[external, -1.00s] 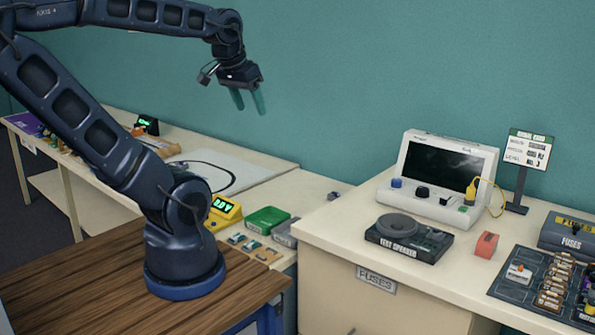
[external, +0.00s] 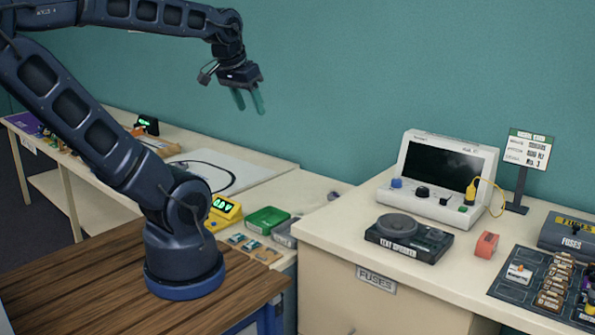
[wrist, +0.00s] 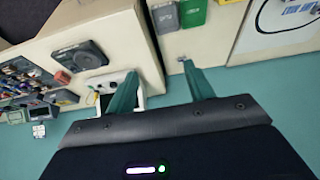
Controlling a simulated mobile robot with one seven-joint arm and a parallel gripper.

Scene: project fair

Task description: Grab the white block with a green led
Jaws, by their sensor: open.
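My gripper (external: 249,102) is open and empty, high in front of the teal wall, with its two green fingers pointing down. In the wrist view its fingers (wrist: 160,76) are apart with nothing between them. A white block (external: 519,272) with an orange top sits on the dark board (external: 508,291) at the right of the near counter, far from my gripper. Another white piece (external: 589,308) is cut off by the right edge. I cannot make out a green led on either block. The board shows at the left of the wrist view (wrist: 35,80), too small to read.
The counter holds a white console (external: 440,205) with a dark screen, a black fuse tester (external: 408,240), a red block (external: 486,245), a fuse box (external: 570,235) and a sign (external: 527,150). A yellow meter (external: 224,208) and green box (external: 267,220) are on the lower bench.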

